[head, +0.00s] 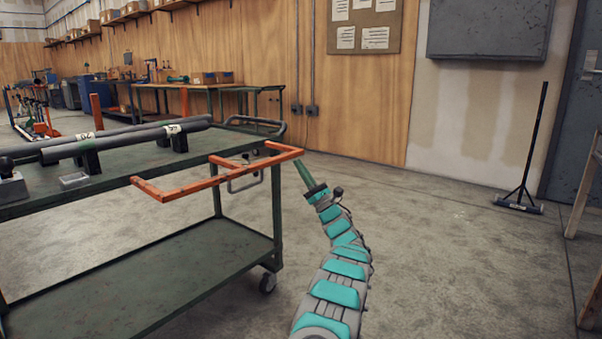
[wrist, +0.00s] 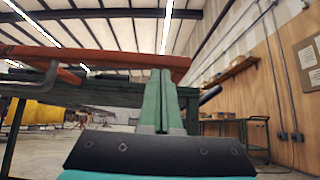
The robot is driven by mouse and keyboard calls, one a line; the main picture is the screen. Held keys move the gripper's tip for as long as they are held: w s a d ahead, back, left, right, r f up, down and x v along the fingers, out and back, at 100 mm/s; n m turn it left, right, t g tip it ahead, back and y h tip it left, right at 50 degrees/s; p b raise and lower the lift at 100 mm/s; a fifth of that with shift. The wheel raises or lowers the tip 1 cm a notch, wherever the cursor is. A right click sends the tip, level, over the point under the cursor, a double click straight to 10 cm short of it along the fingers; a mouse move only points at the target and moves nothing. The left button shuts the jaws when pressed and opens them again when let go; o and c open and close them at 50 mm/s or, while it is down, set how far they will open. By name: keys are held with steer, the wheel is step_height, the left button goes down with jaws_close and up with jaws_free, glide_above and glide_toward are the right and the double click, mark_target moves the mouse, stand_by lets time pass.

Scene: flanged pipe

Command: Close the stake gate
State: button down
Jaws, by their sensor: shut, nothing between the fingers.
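The stake gate (head: 222,172) is an orange bar frame at the near side of the green cart (head: 150,161). It juts out from the cart top roughly level, with bent ends at its left and right. My gripper (head: 300,166) has green fingers pressed together, with nothing between them. The fingertips are just below the gate's right corner; I cannot tell whether they touch it. In the wrist view, the shut fingers (wrist: 165,85) point up toward the orange gate bar (wrist: 110,60), which crosses at their tips.
Grey pipes (head: 125,142) rest on black supports on the cart top. A grey block with a black knob (head: 10,185) and a small tray (head: 74,180) are at left. A broom (head: 522,190) stands by the right wall. The floor right of the cart is clear.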

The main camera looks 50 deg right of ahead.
steer(key=shift+r, duration=0.1)
steer(key=shift+s+r+g, duration=0.15)
steer(key=shift+r+g, duration=0.15)
steer(key=shift+r, duration=0.2)
